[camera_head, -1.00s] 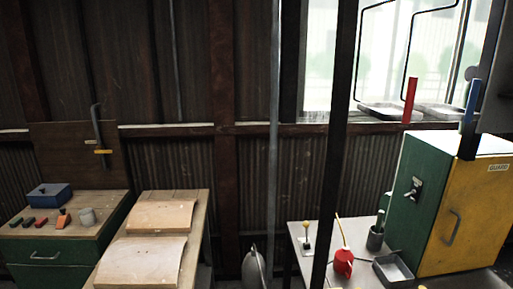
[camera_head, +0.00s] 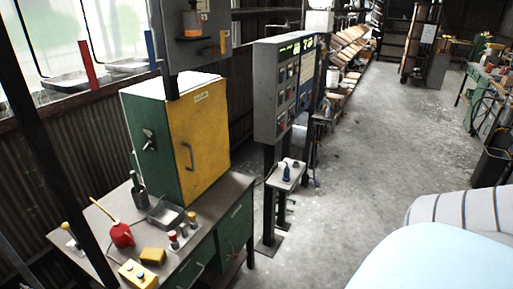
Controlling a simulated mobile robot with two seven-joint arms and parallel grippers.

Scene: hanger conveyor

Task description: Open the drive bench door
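A grey-topped bench (camera_head: 207,208) with a green body stands at the left. On it sits a green cabinet whose yellow front door (camera_head: 203,138) is shut and carries a dark vertical handle (camera_head: 187,157). A lever switch (camera_head: 149,140) is on the cabinet's green side. Below the bench top, a green front panel (camera_head: 235,228) at the right end looks shut; I cannot tell whether it is a door. Neither of my grippers is in view.
On the bench are a red oil can (camera_head: 122,235), a metal tray (camera_head: 166,214) and yellow blocks. A grey control panel (camera_head: 277,90) stands on posts to the right. Open concrete floor (camera_head: 350,165) lies beyond. A pale rounded surface, unclear what, hides the bottom right corner.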

